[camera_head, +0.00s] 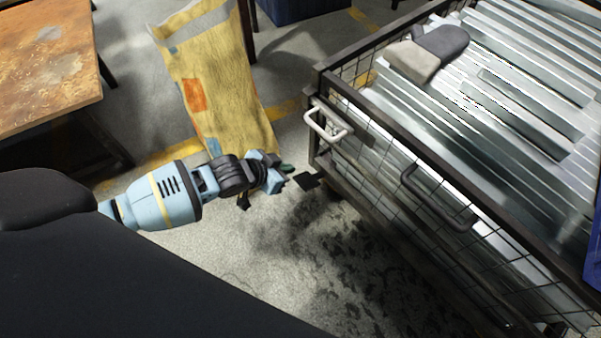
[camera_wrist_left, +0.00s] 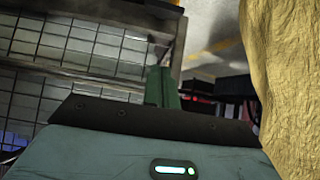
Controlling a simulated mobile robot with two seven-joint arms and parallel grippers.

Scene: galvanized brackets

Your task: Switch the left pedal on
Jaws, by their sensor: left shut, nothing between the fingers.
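A small dark flat pedal (camera_head: 307,181) sticks out low at the near-left corner of the wire-mesh cart (camera_head: 318,113). It looks like the left pedal; its exact tilt is too small to tell. My left gripper (camera_head: 287,169) is just left of the pedal, with a small gap seeming to lie between them. Its dark green fingers are shut and empty. In the left wrist view the shut green fingers (camera_wrist_left: 162,87) point toward the cart's mesh side (camera_wrist_left: 75,45), and no pedal can be made out there. My right gripper is not in view.
A worn yellow sack (camera_head: 215,85) stands just behind my left gripper and fills the right of the wrist view. The cart holds galvanized profiles (camera_head: 535,75) and has a pale handle (camera_head: 326,124) above the pedal. A wooden table (camera_head: 45,60) is at left. Floor in front is clear.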

